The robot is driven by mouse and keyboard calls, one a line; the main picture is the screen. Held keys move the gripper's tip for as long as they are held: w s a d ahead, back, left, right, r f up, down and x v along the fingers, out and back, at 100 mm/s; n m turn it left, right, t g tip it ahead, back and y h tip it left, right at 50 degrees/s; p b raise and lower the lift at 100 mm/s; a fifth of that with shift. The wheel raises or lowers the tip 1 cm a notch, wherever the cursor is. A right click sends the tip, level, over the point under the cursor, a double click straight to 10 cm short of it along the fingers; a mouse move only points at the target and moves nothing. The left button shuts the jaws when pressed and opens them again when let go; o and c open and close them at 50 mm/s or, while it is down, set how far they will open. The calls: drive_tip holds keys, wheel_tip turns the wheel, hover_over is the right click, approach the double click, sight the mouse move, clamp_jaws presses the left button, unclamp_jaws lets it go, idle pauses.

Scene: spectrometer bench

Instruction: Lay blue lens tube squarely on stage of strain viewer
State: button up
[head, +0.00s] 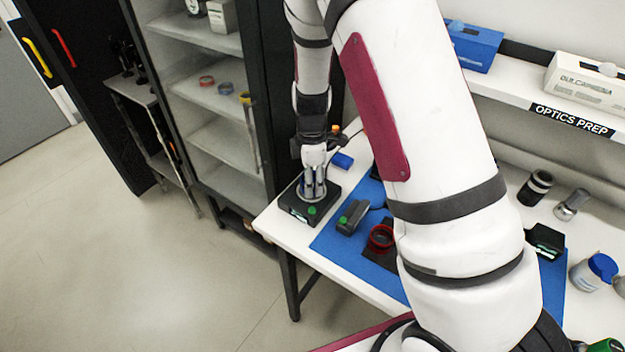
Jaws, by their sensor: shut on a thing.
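My gripper (315,193) points down at the far left end of the bench. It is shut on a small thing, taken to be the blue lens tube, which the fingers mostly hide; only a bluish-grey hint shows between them. Directly below is a low black instrument with a pale round stage and a green button, which looks like the strain viewer (297,209). The fingertips are at or just above its stage. I cannot tell whether the held thing touches the stage or how squarely it sits.
A small dark device with a green button (352,217) and a red ring (381,237) are to the right, by the blue mat (329,243). A small blue block (342,161) lies behind the instrument. A shelf cabinet (205,95) stands left of the bench.

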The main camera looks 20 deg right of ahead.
drive_tip(key=shift+f, duration=0.25)
drive_tip(key=shift+f, duration=0.15)
drive_tip(key=o, duration=0.9)
drive_tip(key=shift+o, duration=0.2)
drive_tip(key=s+r+m+t+b, duration=0.1)
drive_tip(key=s+r+m+b, duration=0.2)
drive_tip(key=r, duration=1.6)
drive_tip(key=s+r+m+t, duration=0.1)
drive_tip(key=s+r+m, duration=0.3)
drive_tip(key=s, duration=0.3)
drive_tip(key=s+r+m+t, duration=0.2)
drive_tip(key=s+r+m, duration=0.1)
drive_tip(key=s, duration=0.3)
drive_tip(key=s+r+m+t+p, duration=0.1)
drive_tip(key=s+r+m, duration=0.3)
drive_tip(key=s+m, duration=0.2)
drive_tip(key=shift+s+r+t, duration=0.3)
drive_tip(key=shift+s+r, duration=0.05)
drive_tip(key=shift+s, duration=0.45)
